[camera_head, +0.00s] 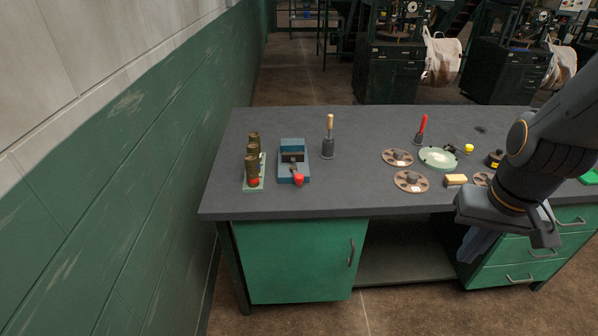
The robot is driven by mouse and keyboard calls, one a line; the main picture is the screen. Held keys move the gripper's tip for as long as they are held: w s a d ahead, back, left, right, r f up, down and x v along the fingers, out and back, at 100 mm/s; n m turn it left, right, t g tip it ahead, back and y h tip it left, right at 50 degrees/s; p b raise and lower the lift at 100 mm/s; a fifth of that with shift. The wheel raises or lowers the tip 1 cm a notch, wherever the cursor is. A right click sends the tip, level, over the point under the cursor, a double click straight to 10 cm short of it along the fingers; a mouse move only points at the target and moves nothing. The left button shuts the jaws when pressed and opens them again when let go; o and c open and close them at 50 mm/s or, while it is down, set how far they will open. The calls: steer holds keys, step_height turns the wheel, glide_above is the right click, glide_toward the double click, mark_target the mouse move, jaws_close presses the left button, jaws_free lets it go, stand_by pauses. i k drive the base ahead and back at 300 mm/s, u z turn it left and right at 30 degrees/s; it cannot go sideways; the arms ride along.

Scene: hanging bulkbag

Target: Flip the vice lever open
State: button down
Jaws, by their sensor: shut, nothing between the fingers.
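A small blue vice (290,148) sits on the left part of the grey workbench. Its lever ends in a red knob (298,179) at the vice's near edge, low and close to the body. The lever's shaft is too small to make out clearly. My gripper (546,236) is at the right, in front of the bench's right side, far from the vice. It is shut and empty, and my wrist partly hides its fingers.
A green wall stands left.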

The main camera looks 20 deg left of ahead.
mark_target(298, 178)
steer(key=u, duration=2)
steer(key=i, duration=1.1)
steer(key=z, duration=2.4)
